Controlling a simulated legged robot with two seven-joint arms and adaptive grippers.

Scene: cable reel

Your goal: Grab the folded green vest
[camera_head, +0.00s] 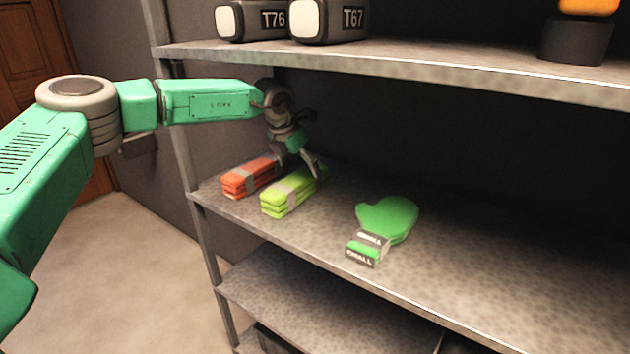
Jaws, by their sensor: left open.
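The folded green vest (287,195) is yellow-green with a grey band and lies on the middle shelf. A folded orange vest (249,178) lies just left of it. My left gripper (298,168) is open and points down over the back part of the green vest. One finger shows near the vest's right back edge, and another is above its left back side. I cannot tell whether the fingers touch it. My right gripper is not in view.
A green mitten (388,220) lies to the right on the middle shelf (480,265). The upper shelf (420,65) overhangs with labelled boxes (328,20) on it. A metal post (205,240) stands at the left. The shelf right of the mitten is clear.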

